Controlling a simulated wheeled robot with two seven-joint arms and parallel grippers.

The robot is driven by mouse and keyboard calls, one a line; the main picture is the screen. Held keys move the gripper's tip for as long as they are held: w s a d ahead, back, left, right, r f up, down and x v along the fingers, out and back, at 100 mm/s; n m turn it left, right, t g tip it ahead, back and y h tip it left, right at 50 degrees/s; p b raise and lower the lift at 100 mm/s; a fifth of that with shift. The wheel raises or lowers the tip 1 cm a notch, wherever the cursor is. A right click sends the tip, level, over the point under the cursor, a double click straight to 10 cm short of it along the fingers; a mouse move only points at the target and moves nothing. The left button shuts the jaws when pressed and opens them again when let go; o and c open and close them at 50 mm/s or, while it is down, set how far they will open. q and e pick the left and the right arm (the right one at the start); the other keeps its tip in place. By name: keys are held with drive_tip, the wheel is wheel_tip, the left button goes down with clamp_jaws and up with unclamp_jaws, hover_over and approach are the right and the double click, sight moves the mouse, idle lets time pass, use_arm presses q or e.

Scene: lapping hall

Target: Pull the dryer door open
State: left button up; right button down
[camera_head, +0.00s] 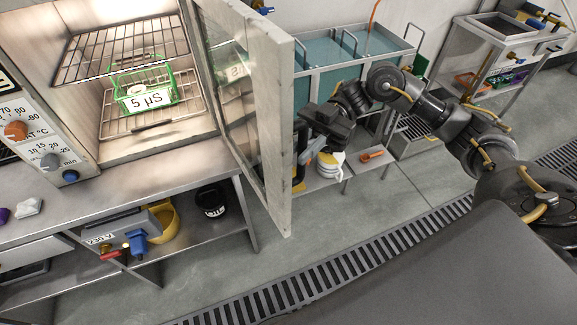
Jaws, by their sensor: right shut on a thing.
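The dryer door (268,115) stands swung wide open, with its glass pane facing the lit chamber. The dryer (30,125) is at the left, with two wire shelves inside. A green wire basket (145,90) labelled "5 µS" sits on the lower shelf. My right gripper (305,143) is at the outer face of the door, near its free edge, shut on the door handle. The door edge partly hides the handle and fingertips. My left gripper is not in view.
Blue tanks (330,78) stand behind the door. A floor grate (330,270) crosses clear floor in front.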

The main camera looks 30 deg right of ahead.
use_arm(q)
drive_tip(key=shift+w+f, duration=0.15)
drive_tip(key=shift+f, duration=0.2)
use_arm(e)
drive_tip(key=shift+v, duration=0.75)
drive_tip(key=shift+s+r, duration=0.1)
drive_tip(key=shift+s, duration=0.05)
drive_tip(key=c, duration=1.4)
unclamp_jaws()
drive_tip(key=shift+c, duration=0.2)
use_arm(q)
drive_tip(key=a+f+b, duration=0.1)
drive_tip(key=b, duration=0.1)
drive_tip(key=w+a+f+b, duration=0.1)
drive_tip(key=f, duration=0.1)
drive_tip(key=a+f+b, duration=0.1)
drive_tip(key=b, duration=0.1)
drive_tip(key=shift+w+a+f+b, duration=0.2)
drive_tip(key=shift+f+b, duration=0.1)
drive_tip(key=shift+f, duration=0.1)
use_arm(e)
drive_tip(key=v, duration=0.7)
drive_tip(key=shift+d, duration=0.2)
